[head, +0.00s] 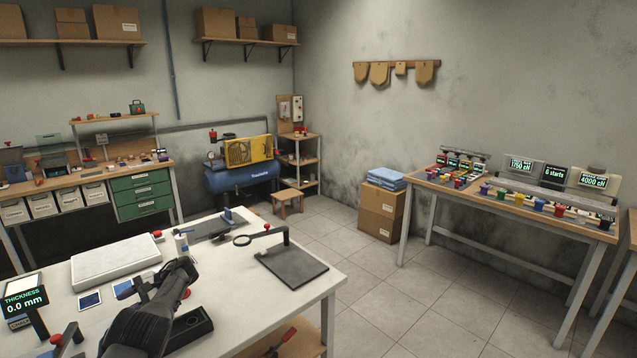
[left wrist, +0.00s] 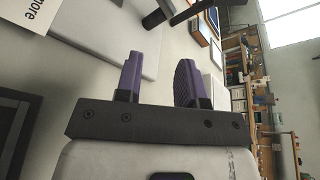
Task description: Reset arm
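My left arm (head: 150,312) reaches in from the lower left over the white table (head: 225,285) in the head view. In the left wrist view, the two purple-and-dark fingers of my left gripper (left wrist: 158,72) stand apart with nothing between them. The fingers are hard to make out in the head view. My right gripper shows in neither view.
The table holds a pale slab (head: 115,262), a thickness readout (head: 24,302), a dark plate with a magnifier arm (head: 291,267) and a black tray (head: 189,326). A bench with colored parts (head: 520,202) stands at right. Tiled floor (head: 385,288) lies between.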

